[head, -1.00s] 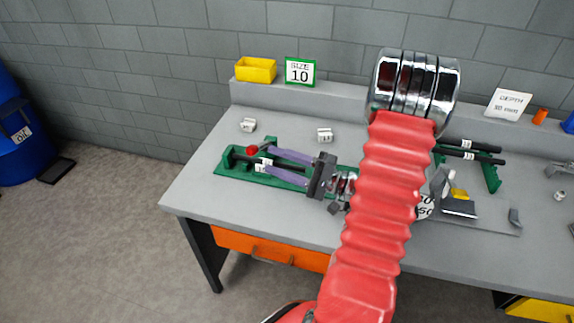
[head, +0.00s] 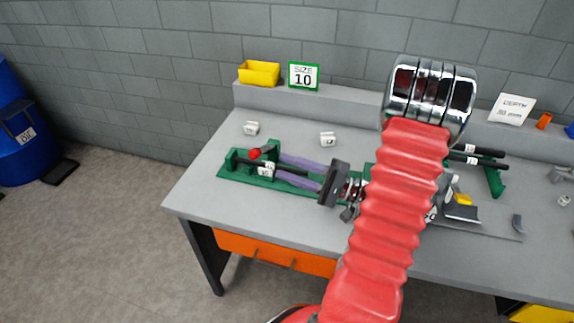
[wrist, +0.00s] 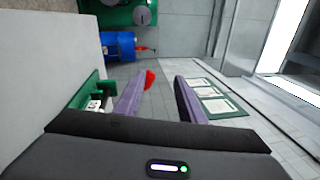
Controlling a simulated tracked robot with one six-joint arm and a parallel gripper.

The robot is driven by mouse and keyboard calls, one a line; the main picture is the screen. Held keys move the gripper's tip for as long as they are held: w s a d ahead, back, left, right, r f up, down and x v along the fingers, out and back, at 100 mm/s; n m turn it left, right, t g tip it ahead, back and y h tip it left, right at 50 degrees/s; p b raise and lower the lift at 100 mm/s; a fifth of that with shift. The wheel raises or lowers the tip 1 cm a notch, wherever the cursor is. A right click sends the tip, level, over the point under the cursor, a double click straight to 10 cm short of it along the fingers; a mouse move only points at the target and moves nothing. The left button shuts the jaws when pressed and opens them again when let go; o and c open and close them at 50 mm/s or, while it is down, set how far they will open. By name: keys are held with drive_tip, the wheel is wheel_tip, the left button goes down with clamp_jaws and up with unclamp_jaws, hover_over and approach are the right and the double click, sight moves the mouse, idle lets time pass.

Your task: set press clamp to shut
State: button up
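My gripper (head: 280,166) is open, with two purple fingers and a dark palm. It reaches left, low over the green rack (head: 228,178) at the table's left. A red knob (head: 254,153) stands at the rack, just left of the fingertips. In the wrist view the red knob (wrist: 150,79) shows beyond the left finger's tip, and nothing is seen held between the fingers. A black bar (head: 250,163) labelled 10 lies along the rack. I cannot tell for sure which part is the press clamp. A grey device with a yellow block (head: 463,200) is partly hidden behind my arm.
Two black handles (head: 480,150) lie on another green rack at the right. The front left tabletop is clear.

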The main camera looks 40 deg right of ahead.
drive_tip(key=d+r+n+g, duration=0.1)
drive_tip(key=d+r+n, duration=0.1)
drive_tip(key=w+d+r+n+g+y, duration=0.1)
drive_tip(key=d+r+n, duration=0.1)
drive_tip(key=n, duration=0.1)
drive_tip(key=shift+w, duration=0.15)
drive_tip(key=c, duration=0.6)
drive_tip(key=d+r+n+g, duration=0.1)
drive_tip(key=n, duration=0.1)
drive_tip(key=d+r+n+g, duration=0.1)
drive_tip(key=d+n, duration=0.1)
drive_tip(key=n, duration=0.1)
drive_tip(key=w+d+r+n+g, duration=0.1)
drive_tip(key=d+n, duration=0.1)
drive_tip(key=n, duration=0.1)
drive_tip(key=shift+d+r+h, duration=0.1)
drive_tip(key=shift+r+h, duration=0.2)
drive_tip(key=shift+h, duration=0.1)
clamp_jaws()
drive_tip(key=shift+s+d+f+n+g+h, duration=0.15)
drive_tip(key=shift+d+n+g, duration=0.1)
drive_tip(key=shift+n, duration=0.45)
drive_tip(key=shift+w+d+f+n+g+h, duration=0.15)
drive_tip(key=shift+n+g, duration=0.1)
drive_tip(key=shift+n, duration=0.45)
drive_tip(key=shift+s+r, duration=0.1)
